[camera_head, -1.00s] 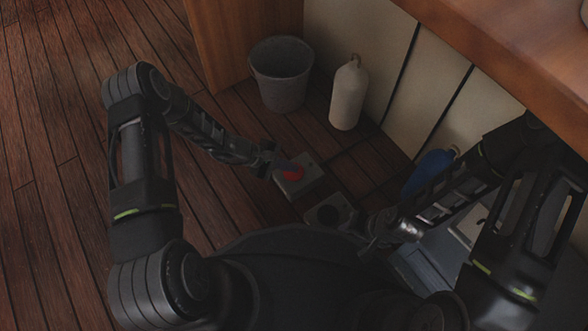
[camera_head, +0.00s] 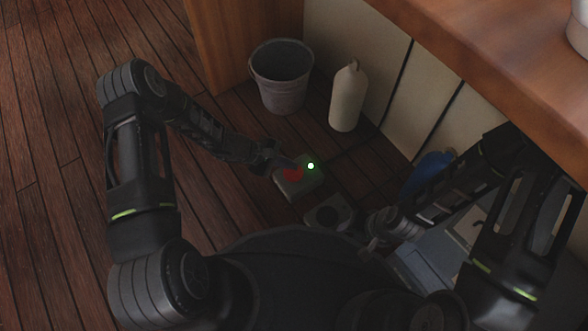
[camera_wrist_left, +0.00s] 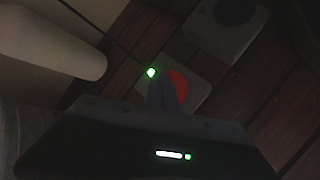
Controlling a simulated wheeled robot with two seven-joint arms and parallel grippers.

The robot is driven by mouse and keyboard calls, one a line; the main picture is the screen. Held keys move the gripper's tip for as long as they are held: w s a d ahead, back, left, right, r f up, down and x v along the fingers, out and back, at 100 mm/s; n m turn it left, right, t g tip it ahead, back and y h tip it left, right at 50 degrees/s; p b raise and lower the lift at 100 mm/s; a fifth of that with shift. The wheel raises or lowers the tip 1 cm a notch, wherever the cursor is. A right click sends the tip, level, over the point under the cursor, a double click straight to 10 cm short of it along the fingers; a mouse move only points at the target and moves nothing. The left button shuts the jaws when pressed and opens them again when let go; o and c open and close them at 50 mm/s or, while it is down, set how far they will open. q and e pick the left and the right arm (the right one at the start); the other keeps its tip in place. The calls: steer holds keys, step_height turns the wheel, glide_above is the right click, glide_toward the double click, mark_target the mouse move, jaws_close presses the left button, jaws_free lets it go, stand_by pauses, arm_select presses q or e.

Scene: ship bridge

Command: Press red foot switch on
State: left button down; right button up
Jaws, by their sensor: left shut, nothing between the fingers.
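The red foot switch (camera_head: 293,174) is a red round button on a grey box on the wooden floor, with a lit green light (camera_head: 311,166) at its corner. My left gripper (camera_head: 287,167) is shut and empty, its fingertips at the red button. In the left wrist view the shut fingers (camera_wrist_left: 162,92) overlap the edge of the red button (camera_wrist_left: 179,84), and the green light (camera_wrist_left: 151,72) glows beside them. Whether the fingertips still press on it I cannot tell. My right gripper (camera_head: 372,238) is to the right, near a second box; its finger opening is unclear.
A second grey box with a dark button (camera_head: 328,212) sits just in front of the red switch. A grey bucket (camera_head: 281,88) and a pale bottle (camera_head: 347,97) stand behind. A blue object (camera_head: 428,172) is at the right, below the wooden counter (camera_head: 490,50). Floor at left is clear.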

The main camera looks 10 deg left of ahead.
mark_target(290, 172)
arm_select(q)
steer(key=shift+r+p, duration=1.25)
steer(key=shift+r, duration=0.95)
